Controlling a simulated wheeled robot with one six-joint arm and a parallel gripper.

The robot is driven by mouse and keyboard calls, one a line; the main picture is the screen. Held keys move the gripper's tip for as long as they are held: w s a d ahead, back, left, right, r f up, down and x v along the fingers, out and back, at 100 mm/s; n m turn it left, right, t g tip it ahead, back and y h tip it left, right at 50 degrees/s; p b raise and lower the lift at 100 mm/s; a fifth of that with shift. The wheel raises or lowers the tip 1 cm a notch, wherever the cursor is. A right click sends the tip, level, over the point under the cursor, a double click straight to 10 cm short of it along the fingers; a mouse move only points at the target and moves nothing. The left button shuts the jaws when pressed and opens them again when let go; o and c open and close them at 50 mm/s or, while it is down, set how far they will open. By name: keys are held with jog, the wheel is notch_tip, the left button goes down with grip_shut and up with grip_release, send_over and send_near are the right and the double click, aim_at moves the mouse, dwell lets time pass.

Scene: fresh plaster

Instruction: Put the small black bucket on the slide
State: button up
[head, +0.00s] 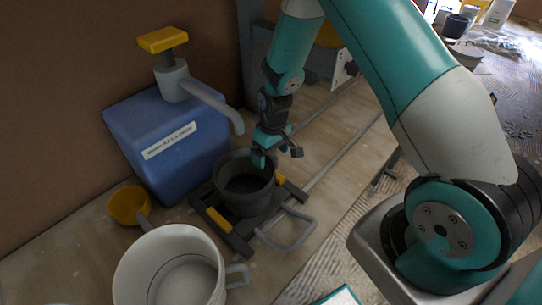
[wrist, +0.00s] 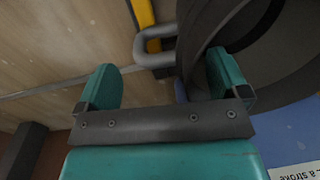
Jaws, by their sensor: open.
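The small black bucket (head: 245,205) stands upright on the slide (head: 237,240), a dark frame with yellow pads and a grey loop handle, in the head view. My gripper (head: 277,155) is at the bucket's far right rim with its fingers apart. In the wrist view the bucket (wrist: 198,40) fills the upper right. One finger of my gripper (wrist: 165,82) overlaps the bucket's rim and the other is outside it, over the bench. Whether either finger touches the wall I cannot tell. The slide's yellow part and grey handle (wrist: 150,50) show beside the bucket.
A blue pump container (head: 170,150) with a yellow top stands close left of the bucket, its spout reaching towards it. A yellow scoop (head: 130,205) and a large white mug (head: 170,265) stand nearer. Metal rails (head: 340,155) run along the bench to the right.

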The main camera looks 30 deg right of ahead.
notch_tip(320, 180, up, 10)
jog(key=shift+d+r, duration=0.25)
jog(key=shift+d, duration=0.15)
